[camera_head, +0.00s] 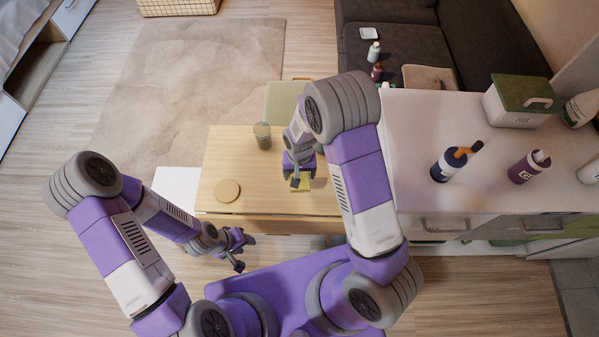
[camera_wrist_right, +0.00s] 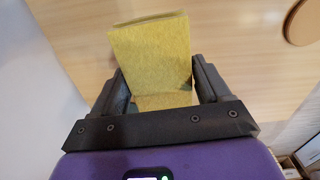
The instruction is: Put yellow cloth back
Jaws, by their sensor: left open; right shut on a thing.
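The yellow cloth (camera_wrist_right: 153,55) is a folded, upright rectangle between the fingers of my right gripper (camera_wrist_right: 158,88) in the right wrist view. My right gripper is shut on it. In the head view only a small part of the cloth (camera_head: 301,187) shows under my right gripper (camera_head: 298,182), over the wooden table near its front edge. I cannot tell whether the cloth touches the tabletop. My left gripper (camera_head: 240,252) is open and empty, low in front of the table's left part.
The wooden table (camera_head: 225,160) holds a round wooden disc (camera_head: 227,190) and a greenish-grey cup (camera_head: 262,135). A white counter (camera_head: 410,135) with drawers stands on the right, bearing bottles (camera_head: 450,163) and a green-lidded box (camera_head: 521,101). Floor at the left is clear.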

